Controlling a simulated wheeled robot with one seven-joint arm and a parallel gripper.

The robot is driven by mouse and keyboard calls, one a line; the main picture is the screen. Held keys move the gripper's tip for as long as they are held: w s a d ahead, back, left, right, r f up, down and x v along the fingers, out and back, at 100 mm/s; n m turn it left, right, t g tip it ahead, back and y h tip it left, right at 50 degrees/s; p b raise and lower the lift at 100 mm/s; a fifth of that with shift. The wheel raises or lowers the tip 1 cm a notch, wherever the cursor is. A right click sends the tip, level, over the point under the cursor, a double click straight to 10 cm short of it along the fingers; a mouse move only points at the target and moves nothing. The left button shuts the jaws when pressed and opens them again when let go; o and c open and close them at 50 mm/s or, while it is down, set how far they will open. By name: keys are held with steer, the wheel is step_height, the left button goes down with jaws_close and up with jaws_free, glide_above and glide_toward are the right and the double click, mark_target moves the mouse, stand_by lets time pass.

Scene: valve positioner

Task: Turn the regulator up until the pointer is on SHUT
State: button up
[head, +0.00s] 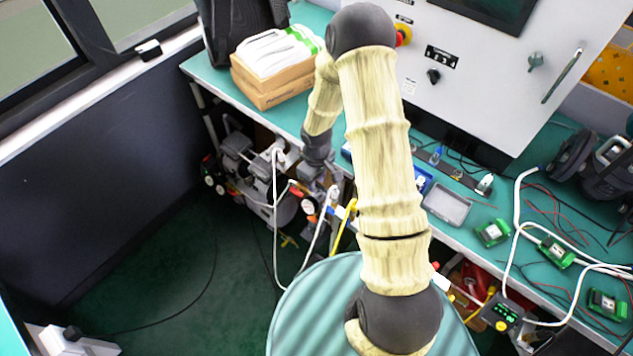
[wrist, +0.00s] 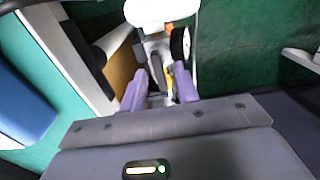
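My gripper (head: 322,186) points down at the front edge of the bench, over the tubing and fittings there. In the wrist view its two purple fingers (wrist: 160,88) stand apart, with grey and white parts of a fitting seen between and beyond them. I cannot tell whether they touch it. A small round dial (head: 308,206) with red beside it sits just below my gripper; a round dark-rimmed part (wrist: 180,45) shows in the wrist view, near an orange piece. A blue and yellow fitting (head: 340,212) is to its right. The regulator's knob, pointer and SHUT mark are not readable.
White hoses (head: 275,210) loop near the gripper. A compressor (head: 240,165) stands below the bench. A cardboard box (head: 272,88) with white packs and a grey cabinet (head: 470,60) stand on the green bench. A grey tray (head: 447,205) lies right of my arm.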

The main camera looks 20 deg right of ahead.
steer(key=shift+f, duration=0.65)
jaws_close()
steer(key=shift+m, duration=0.3)
steer(key=m, duration=0.5)
steer(key=shift+d+b, duration=0.1)
steer(key=shift+b, duration=0.3)
steer(key=m, duration=0.6)
steer(key=shift+d, duration=0.1)
